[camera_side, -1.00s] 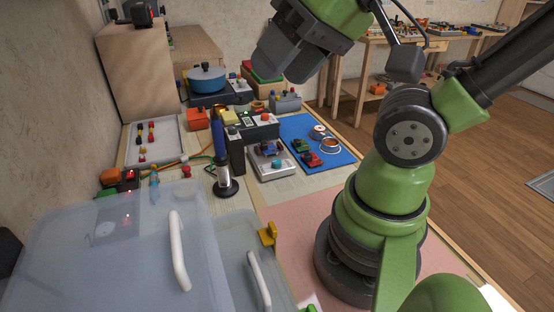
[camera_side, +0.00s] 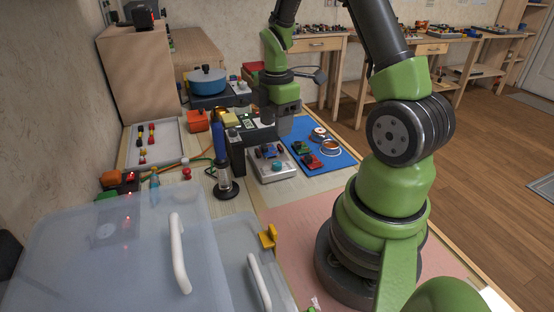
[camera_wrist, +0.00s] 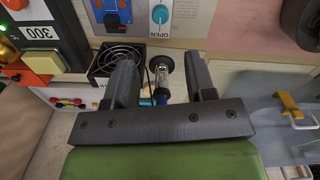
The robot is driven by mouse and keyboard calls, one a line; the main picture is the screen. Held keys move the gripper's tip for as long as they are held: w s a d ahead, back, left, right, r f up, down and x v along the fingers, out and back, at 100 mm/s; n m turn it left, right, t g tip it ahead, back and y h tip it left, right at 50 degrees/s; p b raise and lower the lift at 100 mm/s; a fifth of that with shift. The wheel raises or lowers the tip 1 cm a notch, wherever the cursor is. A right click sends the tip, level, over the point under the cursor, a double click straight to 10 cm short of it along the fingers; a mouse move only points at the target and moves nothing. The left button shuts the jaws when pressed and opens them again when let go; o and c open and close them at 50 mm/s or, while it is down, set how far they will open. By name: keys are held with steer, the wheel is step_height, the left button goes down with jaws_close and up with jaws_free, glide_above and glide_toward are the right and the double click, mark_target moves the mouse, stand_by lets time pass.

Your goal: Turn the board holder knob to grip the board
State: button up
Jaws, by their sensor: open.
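The board holder (camera_side: 272,176) is a pale grey block on the bench, with a small blue board (camera_side: 266,151) on it. Its teal knob (camera_side: 277,167) is on the near side. In the wrist view, the blue board (camera_wrist: 112,14) and teal knob (camera_wrist: 160,14) are at the top edge, with "OPEN" printed below the knob. My gripper (camera_side: 280,122) is above and behind the holder, apart from the knob. The wrist view shows its two fingers (camera_wrist: 162,65) spread with nothing held. Whether the board is gripped cannot be told.
A blue mat (camera_side: 325,158) with small parts lies right. A blue pot (camera_side: 207,79) stands behind.

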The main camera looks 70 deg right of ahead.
mark_target(277, 163)
steer(key=shift+s+d+f, duration=0.1)
steer(key=shift+d+f, duration=0.1)
steer(key=shift+f, duration=0.65)
step_height(277, 163, down, 9)
steer(key=c, duration=0.9)
